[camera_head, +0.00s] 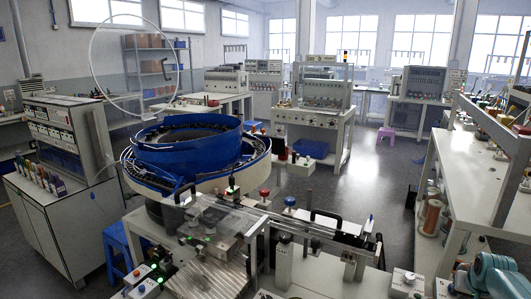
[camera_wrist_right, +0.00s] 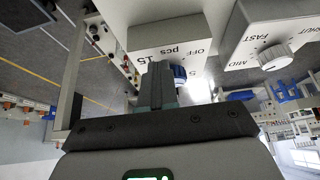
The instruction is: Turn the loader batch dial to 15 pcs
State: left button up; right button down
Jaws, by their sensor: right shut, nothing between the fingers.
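In the head view my teal right arm is at the lower right corner. My left gripper is not in view.
Beside the batch panel is a second white dial (camera_wrist_right: 272,57) marked MID and FAST. In the head view a blue bowl feeder (camera_head: 190,145) stands behind the metal track (camera_head: 320,235). A white bench (camera_head: 480,170) is at the right.

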jog(key=shift+w+a, duration=0.15)
jog(key=shift+a, duration=0.25)
jog(key=shift+w+a+r, duration=0.1)
jog(key=shift+w+a, duration=0.05)
jog(key=shift+a, duration=0.1)
jog(key=shift+w+a, duration=0.15)
jog(key=shift+a, duration=0.15)
jog(key=shift+w+a, duration=0.25)
dwell(0.5)
